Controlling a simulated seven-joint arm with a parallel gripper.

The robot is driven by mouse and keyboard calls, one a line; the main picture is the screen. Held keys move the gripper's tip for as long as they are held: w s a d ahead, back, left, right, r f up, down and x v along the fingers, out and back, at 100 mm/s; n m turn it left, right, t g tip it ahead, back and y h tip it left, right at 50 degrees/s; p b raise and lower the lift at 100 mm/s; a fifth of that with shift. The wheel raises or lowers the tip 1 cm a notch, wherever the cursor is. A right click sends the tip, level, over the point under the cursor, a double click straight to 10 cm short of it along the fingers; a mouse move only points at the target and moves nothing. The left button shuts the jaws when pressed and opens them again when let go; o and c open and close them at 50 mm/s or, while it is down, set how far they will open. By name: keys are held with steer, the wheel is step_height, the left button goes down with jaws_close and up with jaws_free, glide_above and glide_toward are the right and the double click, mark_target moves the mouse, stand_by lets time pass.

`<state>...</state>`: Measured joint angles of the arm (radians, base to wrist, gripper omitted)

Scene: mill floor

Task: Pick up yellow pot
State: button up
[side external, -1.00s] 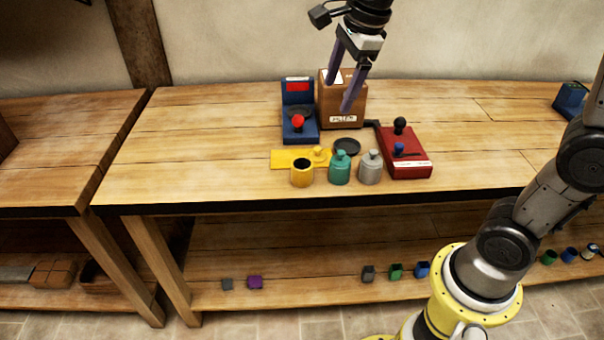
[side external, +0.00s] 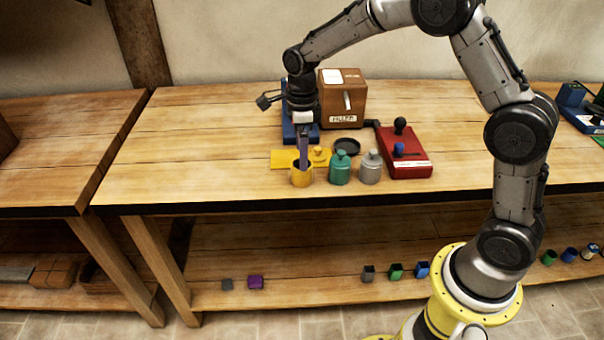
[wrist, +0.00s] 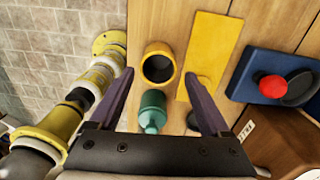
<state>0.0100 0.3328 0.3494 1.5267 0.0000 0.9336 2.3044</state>
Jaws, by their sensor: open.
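The yellow pot (side external: 302,178) is a small open cylinder with a dark inside, upright near the front edge of the bench. It also shows in the wrist view (wrist: 158,64), with its open mouth facing the camera. My gripper (side external: 303,166) is right over the pot in the side view, pointing down.
A teal lidded pot (side external: 340,170) and a grey one (side external: 371,168) stand close to the right. A yellow plate with a knob (side external: 290,158) lies just behind. A blue device (side external: 290,134), a brown filler box (side external: 345,105) and a red device (side external: 405,160) stand around. The bench's left side is clear.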

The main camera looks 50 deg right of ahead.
steer(key=shift+s+f, duration=0.1)
steer(key=shift+f, duration=3.15)
jaws_close()
steer(key=shift+r, duration=0.15)
